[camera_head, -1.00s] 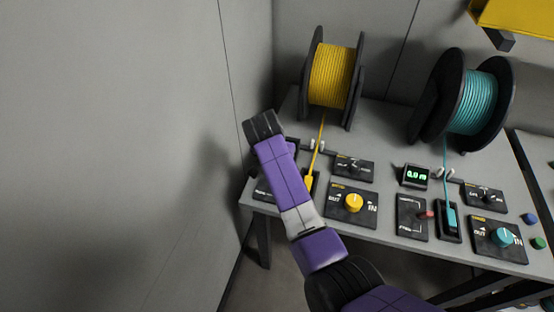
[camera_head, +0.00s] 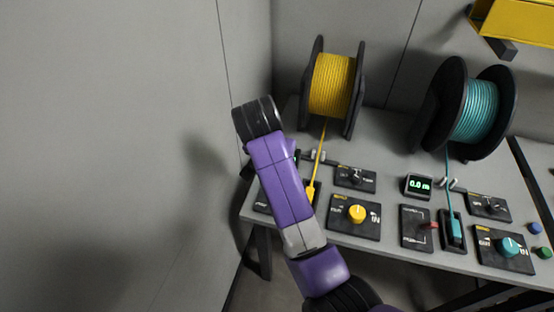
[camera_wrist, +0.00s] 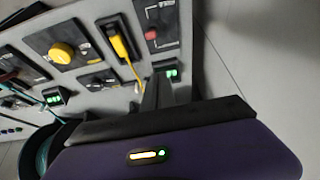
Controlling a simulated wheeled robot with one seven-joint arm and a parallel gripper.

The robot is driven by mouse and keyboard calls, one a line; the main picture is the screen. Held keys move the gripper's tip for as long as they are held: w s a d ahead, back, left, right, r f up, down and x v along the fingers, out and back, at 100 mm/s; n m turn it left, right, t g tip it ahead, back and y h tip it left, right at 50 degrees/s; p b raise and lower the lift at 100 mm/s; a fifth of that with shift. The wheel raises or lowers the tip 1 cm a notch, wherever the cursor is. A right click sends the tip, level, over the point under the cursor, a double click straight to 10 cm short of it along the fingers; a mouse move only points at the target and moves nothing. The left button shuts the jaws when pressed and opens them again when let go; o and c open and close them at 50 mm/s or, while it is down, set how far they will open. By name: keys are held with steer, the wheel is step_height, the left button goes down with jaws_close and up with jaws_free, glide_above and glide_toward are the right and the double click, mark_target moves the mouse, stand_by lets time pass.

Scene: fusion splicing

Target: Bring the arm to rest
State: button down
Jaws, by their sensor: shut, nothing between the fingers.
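My purple arm (camera_head: 280,185) reaches up from the bottom of the head view, over the left end of the bench. Its black far joint (camera_head: 258,117) is in front of the grey wall. My gripper is hidden in the head view. In the wrist view my gripper (camera_wrist: 158,92) shows its grey fingers together and empty, above its dark and purple body. The fingers point toward the bench panels, with no visible object between them.
The grey bench (camera_head: 395,165) holds a yellow cable spool (camera_head: 332,85), a teal cable spool (camera_head: 474,112), a yellow knob (camera_head: 357,213), a teal knob (camera_head: 509,246) and a green-lit display (camera_head: 419,185). A yellow connector (camera_wrist: 120,46) sits in a black holder. Plain wall (camera_head: 110,150) lies left.

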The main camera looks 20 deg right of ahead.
stand_by(0.4)
steer(key=w+a+r+n+t, duration=0.2)
steer(key=w+r+n+t, duration=0.1)
steer(key=w+r+t, duration=0.3)
steer(key=s+d+f+n+t+y, duration=0.1)
steer(key=s, duration=1.6)
steer(key=s+d+f+n+t+y+b, duration=0.1)
steer(key=s+d+t, duration=0.1)
steer(key=s, duration=1.5)
steer(key=s+d+f+n+t+y, duration=0.1)
steer(key=s+n, duration=0.1)
steer(key=s, duration=1.4)
steer(key=shift+s+d+f+t+b, duration=0.25)
steer(key=shift+s+d+t+b, duration=0.05)
steer(key=shift+s+d+b, duration=0.1)
